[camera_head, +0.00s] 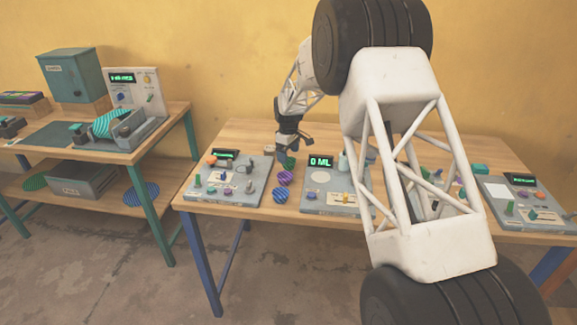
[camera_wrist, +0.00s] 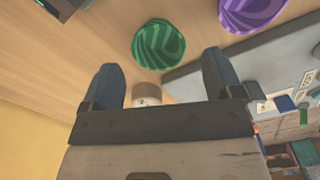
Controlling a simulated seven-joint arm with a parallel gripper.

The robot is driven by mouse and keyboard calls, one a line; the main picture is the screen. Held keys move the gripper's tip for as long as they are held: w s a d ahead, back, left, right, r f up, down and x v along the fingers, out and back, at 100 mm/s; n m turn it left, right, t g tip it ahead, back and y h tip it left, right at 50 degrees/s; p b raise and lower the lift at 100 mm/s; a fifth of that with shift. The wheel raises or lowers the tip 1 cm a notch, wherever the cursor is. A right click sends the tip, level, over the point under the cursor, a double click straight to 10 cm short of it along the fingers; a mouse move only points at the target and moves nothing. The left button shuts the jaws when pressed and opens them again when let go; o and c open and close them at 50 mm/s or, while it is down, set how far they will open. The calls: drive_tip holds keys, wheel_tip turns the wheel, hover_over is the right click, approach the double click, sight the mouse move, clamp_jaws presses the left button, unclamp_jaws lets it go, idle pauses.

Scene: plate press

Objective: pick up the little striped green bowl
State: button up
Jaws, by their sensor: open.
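The little striped green bowl (camera_wrist: 158,45) shows in the wrist view on the wooden table, just beyond my fingertips and between their lines. In the head view the green bowl (camera_head: 289,163) is small, right below my gripper (camera_head: 294,143). My gripper in the wrist view (camera_wrist: 163,78) has its two fingers spread apart with nothing between them. The fingers appear apart from the bowl; the height gap is hard to tell.
A striped purple bowl (camera_head: 284,178) and a striped blue bowl (camera_head: 284,195) lie in a row in front of the green one. Grey panels stand on both sides, one on the left (camera_head: 232,200) and one with a "0 ML" display (camera_head: 325,205) on the right. The purple bowl also shows in the wrist view (camera_wrist: 250,14).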

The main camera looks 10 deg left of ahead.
sight(289, 161)
drive_tip(key=shift+f, duration=2.2)
drive_tip(key=c, duration=0.8)
